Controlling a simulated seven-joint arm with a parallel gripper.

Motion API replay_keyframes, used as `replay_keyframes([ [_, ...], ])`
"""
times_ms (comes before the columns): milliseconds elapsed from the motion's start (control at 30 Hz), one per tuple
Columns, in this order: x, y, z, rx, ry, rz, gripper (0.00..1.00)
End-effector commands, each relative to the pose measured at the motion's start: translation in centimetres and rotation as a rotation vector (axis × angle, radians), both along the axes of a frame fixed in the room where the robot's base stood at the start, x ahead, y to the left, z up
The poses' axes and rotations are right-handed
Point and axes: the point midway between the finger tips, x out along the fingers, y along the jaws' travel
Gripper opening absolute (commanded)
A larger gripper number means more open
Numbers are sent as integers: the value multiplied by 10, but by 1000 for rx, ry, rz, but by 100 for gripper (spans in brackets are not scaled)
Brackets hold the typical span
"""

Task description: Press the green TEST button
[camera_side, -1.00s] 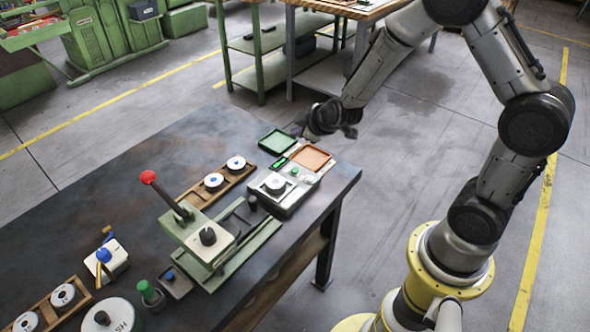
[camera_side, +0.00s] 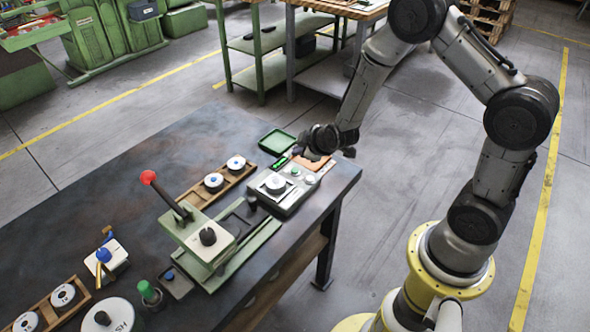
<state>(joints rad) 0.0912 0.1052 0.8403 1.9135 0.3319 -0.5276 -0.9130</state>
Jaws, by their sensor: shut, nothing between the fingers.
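A grey tester unit (camera_side: 284,203) with a round white dial (camera_side: 275,184) on top sits near the right end of the dark bench. A small green button (camera_side: 295,171) shows on its upper right part, next to a pale round knob (camera_side: 310,180). My gripper (camera_side: 301,151) is shut and empty. In the picture it is just above the green button, over the far edge of the unit, and apart from the button. The fingertips are small and dark, so their exact height is hard to tell.
A wooden rack (camera_side: 225,180) with white discs is to the left. A press with a red-knobbed lever (camera_side: 148,177) stands nearer. The bench's far left is clear.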

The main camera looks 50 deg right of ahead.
Motion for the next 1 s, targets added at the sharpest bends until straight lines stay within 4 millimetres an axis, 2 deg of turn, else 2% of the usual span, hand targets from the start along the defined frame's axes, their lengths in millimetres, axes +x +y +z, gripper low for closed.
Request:
replay_keyframes([
  [200,0,0,-27,1,3,0,0],
  [400,0,0,-38,0,1,1,0],
  [1000,0,0,-39,0,-1,1,0],
])
